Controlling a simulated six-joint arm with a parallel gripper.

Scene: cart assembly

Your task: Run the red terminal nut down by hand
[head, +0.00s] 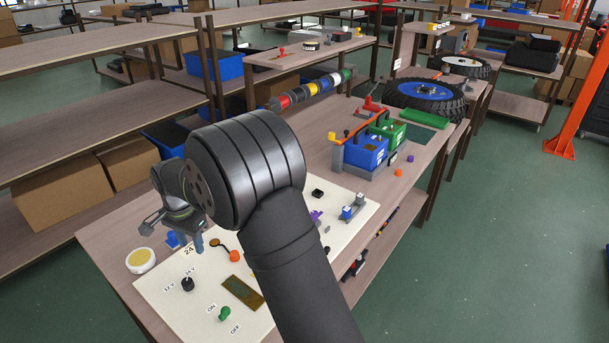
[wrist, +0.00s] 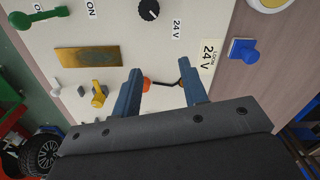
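My gripper (wrist: 160,67) is open, its two blue fingers apart above the cream panel (wrist: 200,15). No object is held between them. An orange-red round piece (wrist: 147,83) shows beside the left finger in the wrist view and on the panel in the head view (head: 235,256). A short dark lead (wrist: 166,85) runs from it toward a copper-coloured end near the right finger. I cannot tell whether the orange-red piece is the red terminal nut. In the head view my gripper (head: 188,222) hangs over the panel's upper left part, and my arm hides part of the panel.
A blue knob (wrist: 243,50) stands by the 24 V label. A black dial (wrist: 149,10), a green switch (head: 224,313), a brown plate (wrist: 88,57) and a yellow part (wrist: 99,95) are on the panel. A round white-and-yellow piece (head: 141,260) sits left.

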